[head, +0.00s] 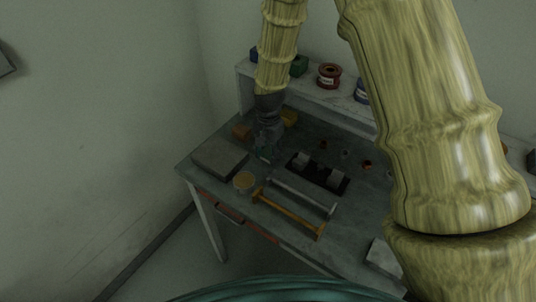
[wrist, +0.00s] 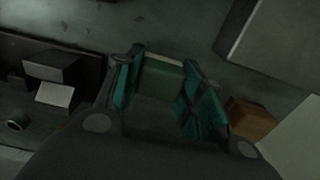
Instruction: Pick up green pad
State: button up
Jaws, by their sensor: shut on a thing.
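The green pad (wrist: 160,82) is a small block with a paler top edge, between the two teal-lined fingers of my gripper (wrist: 162,92) in the wrist view. My gripper is shut on it, with a finger at each side. In the head view my gripper (head: 265,151) points down over the back left part of the workbench. The pad cannot be made out there behind the fingers. I cannot tell whether the pad touches the bench top.
A grey flat box (head: 219,157) lies left of my gripper, an orange-brown block (head: 242,131) behind it. A tan disc (head: 244,181), an orange bar (head: 288,213) and a black tray with grey blocks (head: 330,184) are nearby. A shelf (head: 312,88) with spools runs behind.

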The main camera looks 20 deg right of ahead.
aim_at(268, 150)
jog(key=shift+r+b, duration=1.5)
jog(key=shift+r, duration=3.5)
jog(key=o, duration=0.5)
jog(key=c, duration=0.4)
